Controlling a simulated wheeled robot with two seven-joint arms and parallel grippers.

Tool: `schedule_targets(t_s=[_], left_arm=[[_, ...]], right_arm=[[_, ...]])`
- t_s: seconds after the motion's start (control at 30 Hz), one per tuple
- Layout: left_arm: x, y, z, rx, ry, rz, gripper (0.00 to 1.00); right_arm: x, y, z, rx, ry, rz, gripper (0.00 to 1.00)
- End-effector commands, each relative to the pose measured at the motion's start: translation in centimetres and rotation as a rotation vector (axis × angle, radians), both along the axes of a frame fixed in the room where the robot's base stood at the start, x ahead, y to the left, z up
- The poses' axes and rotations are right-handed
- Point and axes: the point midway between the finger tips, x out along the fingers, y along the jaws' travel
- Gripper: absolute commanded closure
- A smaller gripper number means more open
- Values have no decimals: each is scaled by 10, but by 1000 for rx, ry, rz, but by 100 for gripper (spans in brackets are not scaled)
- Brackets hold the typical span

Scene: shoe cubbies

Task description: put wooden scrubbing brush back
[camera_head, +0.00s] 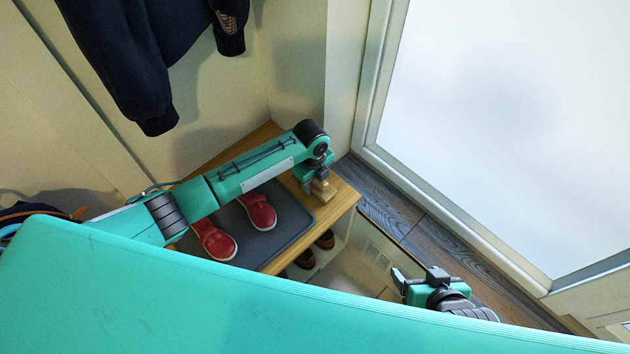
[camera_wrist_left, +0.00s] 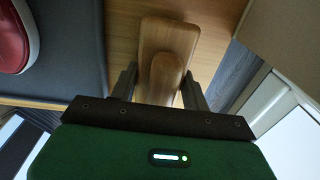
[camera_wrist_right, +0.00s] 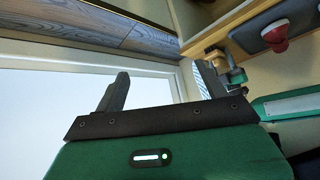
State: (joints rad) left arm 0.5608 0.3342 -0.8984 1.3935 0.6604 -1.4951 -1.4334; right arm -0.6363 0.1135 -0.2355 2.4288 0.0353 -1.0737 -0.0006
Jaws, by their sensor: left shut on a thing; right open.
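The wooden scrubbing brush (camera_wrist_left: 169,47) is a pale brown block with a raised rounded grip, seen from above in the left wrist view. My left gripper (camera_wrist_left: 165,90) is shut on its grip, one finger on each side. In the head view the brush (camera_head: 322,189) shows below my left gripper (camera_head: 315,185), at the right end of the wooden bench top (camera_head: 347,196). It is at or just above the wood; I cannot tell if it touches. My right gripper (camera_head: 398,280) is open and empty, low at the right of the bench; its spread fingers also show in the right wrist view (camera_wrist_right: 160,90).
Red shoes (camera_head: 258,211) stand on a dark grey mat (camera_head: 288,222) left of the brush. Brown shoes (camera_head: 325,240) are in the cubby below the top. A dark jacket (camera_head: 140,60) hangs above. A glazed door (camera_head: 500,120) is at the right.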

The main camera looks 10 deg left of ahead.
Motion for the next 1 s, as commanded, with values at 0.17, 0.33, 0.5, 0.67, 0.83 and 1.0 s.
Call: schedule_targets(t_s=[0.17, 0.33, 0.5, 0.67, 0.83, 1.0], left_arm=[[0, 0, 1, -1, -1, 0, 78], [0, 0, -2, 0, 0, 0, 51], [0, 0, -2, 0, 0, 0, 31], [0, 0, -2, 0, 0, 0, 31], [1, 0, 7, 0, -2, -1, 31], [1, 2, 35, -1, -3, -2, 31]], right_arm=[[0, 0, 0, 0, 0, 0, 27], [0, 0, 0, 0, -1, 0, 27], [0, 0, 0, 0, 0, 0, 27], [0, 0, 0, 0, 1, 0, 27], [-1, 0, 1, -3, 7, 0, 27], [-7, -15, 7, -41, 79, -18, 27]])
